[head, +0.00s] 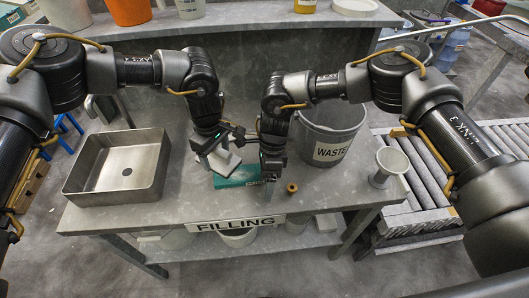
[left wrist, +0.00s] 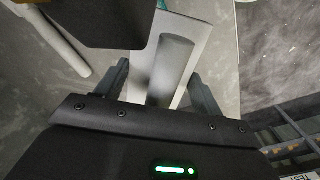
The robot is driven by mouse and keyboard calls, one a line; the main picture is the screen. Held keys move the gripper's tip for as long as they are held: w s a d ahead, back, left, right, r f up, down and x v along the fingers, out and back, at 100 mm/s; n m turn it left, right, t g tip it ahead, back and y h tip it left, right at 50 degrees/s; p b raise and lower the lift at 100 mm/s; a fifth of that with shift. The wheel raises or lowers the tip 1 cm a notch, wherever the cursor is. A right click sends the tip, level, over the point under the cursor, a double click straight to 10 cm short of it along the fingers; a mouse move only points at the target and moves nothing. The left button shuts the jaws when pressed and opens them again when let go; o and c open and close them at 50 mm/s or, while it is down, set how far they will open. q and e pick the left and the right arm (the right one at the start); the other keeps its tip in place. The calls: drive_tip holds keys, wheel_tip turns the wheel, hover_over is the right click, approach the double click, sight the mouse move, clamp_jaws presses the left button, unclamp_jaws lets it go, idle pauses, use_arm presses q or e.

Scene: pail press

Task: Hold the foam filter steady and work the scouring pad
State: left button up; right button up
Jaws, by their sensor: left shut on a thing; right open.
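My left gripper (head: 222,146) is shut on the grey handle of a white, plate-like tool, which I take to be the scouring pad (head: 224,163). In the left wrist view the scouring pad's handle (left wrist: 172,68) stands between the two fingers. A flat teal block, which I take to be the foam filter (head: 238,177), lies on the table below and right of the pad. Whether the pad touches it I cannot tell. My right gripper (head: 270,178) is open and points down at the block's right end. Part of the block is hidden by the grippers.
A steel basin (head: 118,165) is at the left of the table. A grey WASTE pail (head: 330,128) stands behind right, close to my right gripper. A small brass-coloured piece (head: 292,188) and a pale flared stand (head: 390,166) are at right. The front left tabletop is clear.

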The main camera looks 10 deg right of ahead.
drive_tip(key=w+r+t, duration=0.1)
drive_tip(key=w, duration=0.1)
drive_tip(key=w+r+t, duration=0.1)
drive_tip(key=w, duration=0.2)
drive_tip(key=w+r+t, duration=0.1)
drive_tip(key=w, duration=0.2)
drive_tip(key=shift+d+r+n+t, duration=0.1)
drive_tip(key=shift+d+n+t, duration=0.05)
drive_tip(key=shift+n+t, duration=0.25)
drive_tip(key=shift+a+f, duration=0.2)
drive_tip(key=shift+f, duration=1.1)
drive_tip(key=shift+a+f, duration=0.2)
drive_tip(key=shift+f, duration=1.1)
drive_tip(key=shift+a+f, duration=0.2)
drive_tip(key=shift+f, duration=1.1)
drive_tip(key=shift+s, duration=0.1)
drive_tip(key=c, duration=1.1)
drive_tip(key=shift+c, duration=0.2)
drive_tip(key=o, duration=1.3)
drive_tip(key=shift+c, duration=0.2)
drive_tip(key=shift+c, duration=0.2)
drive_tip(key=c, duration=1.2)
